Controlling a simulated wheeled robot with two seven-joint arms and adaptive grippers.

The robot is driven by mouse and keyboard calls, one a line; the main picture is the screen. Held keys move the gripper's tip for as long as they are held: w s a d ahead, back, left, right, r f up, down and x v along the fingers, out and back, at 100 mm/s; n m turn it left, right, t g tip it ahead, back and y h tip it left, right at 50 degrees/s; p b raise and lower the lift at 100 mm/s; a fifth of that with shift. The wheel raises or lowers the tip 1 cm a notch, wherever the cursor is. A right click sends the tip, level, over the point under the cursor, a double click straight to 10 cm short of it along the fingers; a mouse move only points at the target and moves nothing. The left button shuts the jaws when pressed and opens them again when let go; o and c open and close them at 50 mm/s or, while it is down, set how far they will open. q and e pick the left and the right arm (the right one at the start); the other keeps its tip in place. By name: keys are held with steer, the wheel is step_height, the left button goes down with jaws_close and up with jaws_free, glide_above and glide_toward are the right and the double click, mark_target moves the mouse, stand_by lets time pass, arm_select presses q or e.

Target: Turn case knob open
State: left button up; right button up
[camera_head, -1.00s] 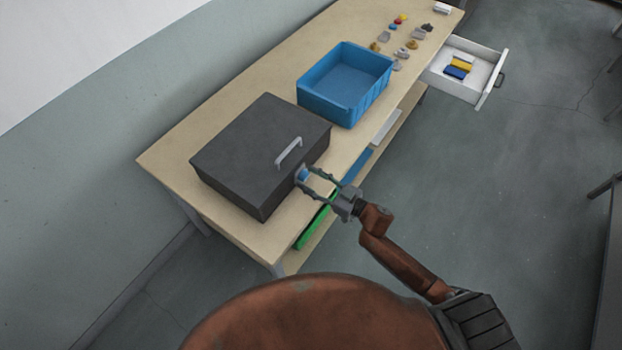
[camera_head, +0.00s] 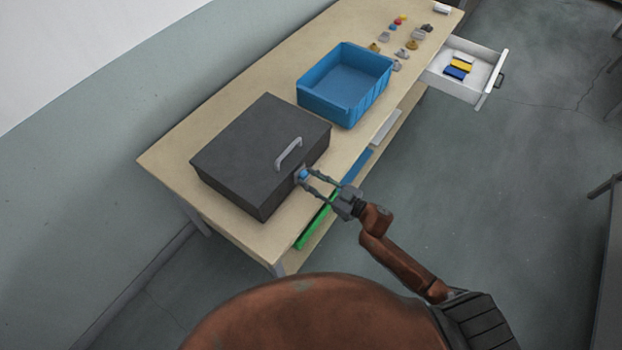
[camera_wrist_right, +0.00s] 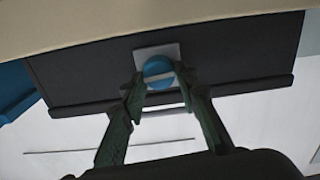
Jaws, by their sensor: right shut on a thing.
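The dark grey case (camera_head: 255,150) sits closed on the wooden table, with a light handle (camera_head: 289,153) on its lid. A blue round knob (camera_head: 302,175) is on the case's front side. In the right wrist view the knob (camera_wrist_right: 158,69) sits on a pale square plate (camera_wrist_right: 170,50) and has a light bar across it. My right gripper (camera_head: 306,183) is at the knob, its two fingers on either side, shut on it. In the right wrist view the fingertips (camera_wrist_right: 160,84) flank the knob's lower part. My left gripper is not in view.
A blue bin (camera_head: 345,85) stands beside the case on the table (camera_head: 255,225). Several small items lie at the far end. An open white drawer (camera_head: 485,85) with coloured blocks juts from the table. A green item (camera_head: 316,226) lies on the lower shelf.

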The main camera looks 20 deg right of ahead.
steer(key=n, duration=0.7)
steer(key=shift+f+n, duration=0.1)
steer(key=shift+n, duration=0.3)
steer(key=n, duration=0.4)
steer(key=shift+s+a+f+b, duration=0.1)
steer(key=shift+b, duration=0.3)
steer(key=n+b, duration=0.1)
steer(key=n, duration=0.3)
steer(key=shift+n, duration=0.6)
steer(key=o, duration=1.1)
steer(key=shift+o, duration=0.2)
